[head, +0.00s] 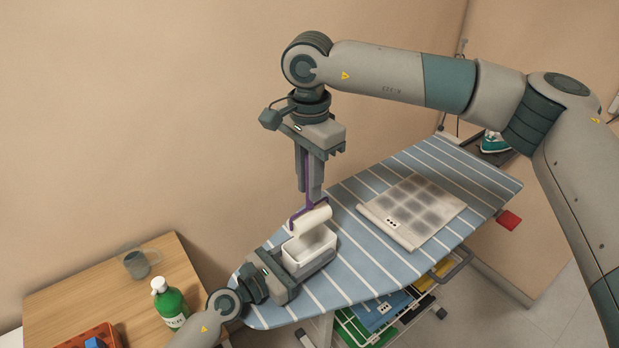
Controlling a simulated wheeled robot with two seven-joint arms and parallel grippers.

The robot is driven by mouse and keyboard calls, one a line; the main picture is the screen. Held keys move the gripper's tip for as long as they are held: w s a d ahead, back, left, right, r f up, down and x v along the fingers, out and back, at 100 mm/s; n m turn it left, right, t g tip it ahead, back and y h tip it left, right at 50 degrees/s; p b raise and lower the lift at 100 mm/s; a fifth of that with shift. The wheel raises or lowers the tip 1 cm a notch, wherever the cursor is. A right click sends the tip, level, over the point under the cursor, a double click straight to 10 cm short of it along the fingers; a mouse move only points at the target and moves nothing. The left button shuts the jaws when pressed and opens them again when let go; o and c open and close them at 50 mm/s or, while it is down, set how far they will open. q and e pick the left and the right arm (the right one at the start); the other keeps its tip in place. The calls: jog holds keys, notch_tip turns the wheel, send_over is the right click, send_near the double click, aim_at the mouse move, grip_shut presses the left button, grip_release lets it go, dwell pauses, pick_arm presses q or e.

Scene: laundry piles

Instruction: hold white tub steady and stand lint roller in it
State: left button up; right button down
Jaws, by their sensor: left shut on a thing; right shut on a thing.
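The white tub (318,257) stands on the narrow left end of the striped ironing board. My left gripper (284,264) is shut on the tub's left side. The lint roller (313,220) has a white roll and a purple handle. My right gripper (311,185) is above the tub, pointing down, and is shut on the lint roller's handle. The roll hangs at the bottom, just over the tub's opening. I cannot tell whether the roll touches the rim. The tub's near left part is hidden behind my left gripper.
The ironing board (365,268) holds a folded grey patterned cloth (412,210) right of the tub. An iron (494,142) sits at the far end. A wooden table (70,298) at left bears a green bottle (170,303), a glass mug (137,264) and an orange crate (92,337).

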aim_at(309, 205)
jog(key=shift+f, duration=6)
jog(key=shift+f, duration=0.5)
jog(key=c, duration=1.6)
grip_release()
jog(key=shift+o, duration=0.2)
jog(key=shift+r, duration=0.2)
jog(key=shift+r, duration=3.3)
